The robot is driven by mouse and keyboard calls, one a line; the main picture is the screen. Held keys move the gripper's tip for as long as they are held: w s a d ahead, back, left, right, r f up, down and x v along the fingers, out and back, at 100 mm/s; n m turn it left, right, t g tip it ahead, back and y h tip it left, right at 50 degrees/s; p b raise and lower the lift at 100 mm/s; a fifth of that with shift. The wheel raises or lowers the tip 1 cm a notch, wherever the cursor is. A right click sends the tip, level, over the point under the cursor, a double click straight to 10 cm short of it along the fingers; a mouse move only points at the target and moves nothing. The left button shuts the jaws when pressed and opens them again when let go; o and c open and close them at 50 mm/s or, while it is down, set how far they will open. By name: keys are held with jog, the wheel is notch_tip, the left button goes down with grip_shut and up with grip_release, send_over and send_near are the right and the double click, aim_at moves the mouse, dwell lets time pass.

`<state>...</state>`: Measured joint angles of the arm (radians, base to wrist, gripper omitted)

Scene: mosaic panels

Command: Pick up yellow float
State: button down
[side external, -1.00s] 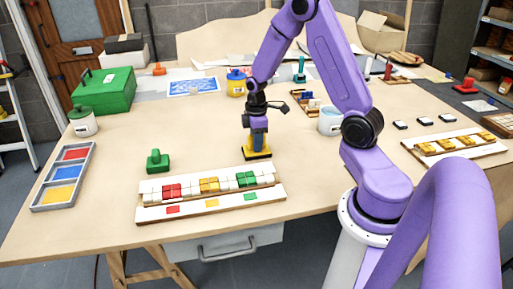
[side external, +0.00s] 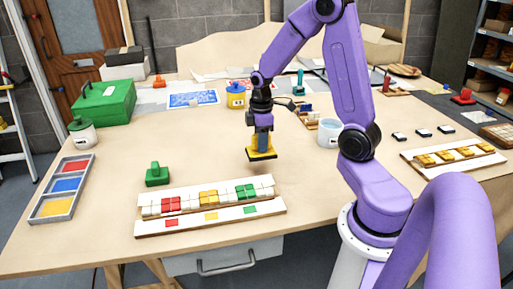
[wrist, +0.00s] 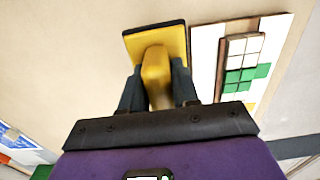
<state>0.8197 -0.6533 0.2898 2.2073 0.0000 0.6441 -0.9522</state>
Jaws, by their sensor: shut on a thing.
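The yellow float (side external: 262,154) has a yellow body and handle on a dark base plate. My gripper (side external: 262,135) is shut on its handle and holds it above the table, with a gap below it. In the wrist view the yellow float (wrist: 160,45) shows its handle between the two dark fingers of my gripper (wrist: 158,88). A green float (side external: 157,175) stands on the table to the left, behind the mosaic panel.
A white mosaic panel (side external: 180,224) with red, yellow and green tiles lies at the front. A three-part colour tray (side external: 50,208) is at the left. A white tub (side external: 328,133) stands to the right of my gripper. The table (side external: 210,135) around the float is clear.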

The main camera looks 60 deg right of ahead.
jog(key=s+r, duration=0.2)
jog(key=shift+a+r, duration=0.4)
jog(key=s+a+r, duration=0.3)
jog(key=s+r, duration=0.1)
jog(key=s, duration=0.4)
jog(key=shift+s+a, duration=0.15)
jog(key=shift+s, duration=0.2)
jog(key=c, duration=1.4)
grip_release()
jog(key=shift+c, duration=0.2)
jog(key=c, duration=0.3)
